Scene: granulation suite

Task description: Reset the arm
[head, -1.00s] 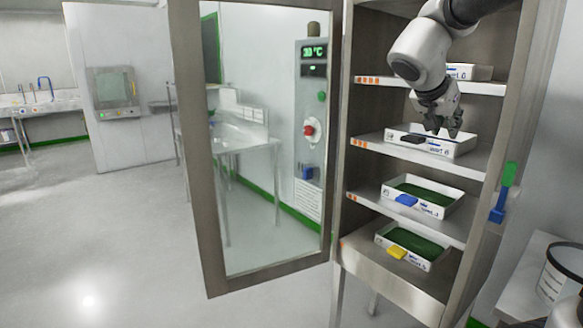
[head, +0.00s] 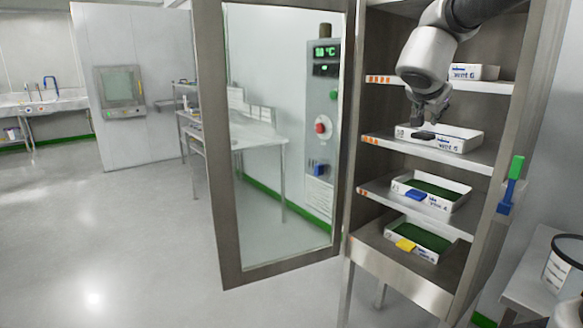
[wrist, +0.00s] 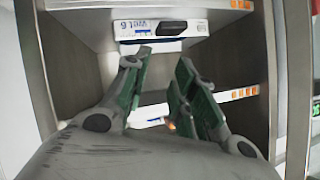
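My gripper (head: 428,116) hangs from my arm inside the open cabinet, just over the front of the second-shelf tray (head: 460,144) in the head view. In the wrist view my gripper (wrist: 158,88) shows two green-padded fingers spread apart with nothing between them. The white tray, marked "wet 6" in the wrist view (wrist: 135,28), carries a black tab (wrist: 171,28) on its front. Whether the fingers touch the tray cannot be told.
The cabinet's glass door (head: 285,140) stands open at left. Trays with a blue tab (head: 416,195) and a yellow tab (head: 405,244) sit on lower shelves. Another tray (head: 488,72) is on the top shelf. A drum (head: 566,265) stands at lower right. The floor at left is clear.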

